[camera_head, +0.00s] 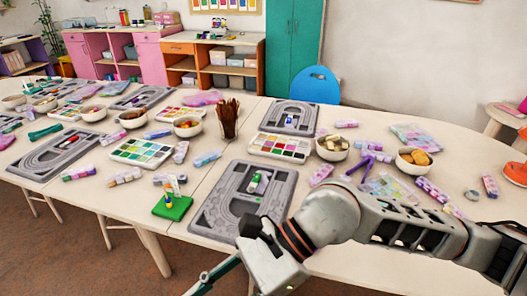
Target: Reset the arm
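My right arm reaches in from the right and bends down over the front edge of the table. My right gripper (222,274) is at the bottom of the view, partly cut off by the frame edge. Its fingers do not show clearly enough to tell whether they are open or shut. It is in front of the nearest grey bead board (208,212), and the wrist covers that board's lower right part. A small green and white item (256,181) lies on this board. My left arm and gripper are not in view.
The table (482,153) is crowded with bowls, paint palettes, bead tubes and grey boards. A green block (172,208) with small pieces on it stands left of the near board. A brown cup of sticks (228,119) stands mid-table. A blue chair (315,84) is behind.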

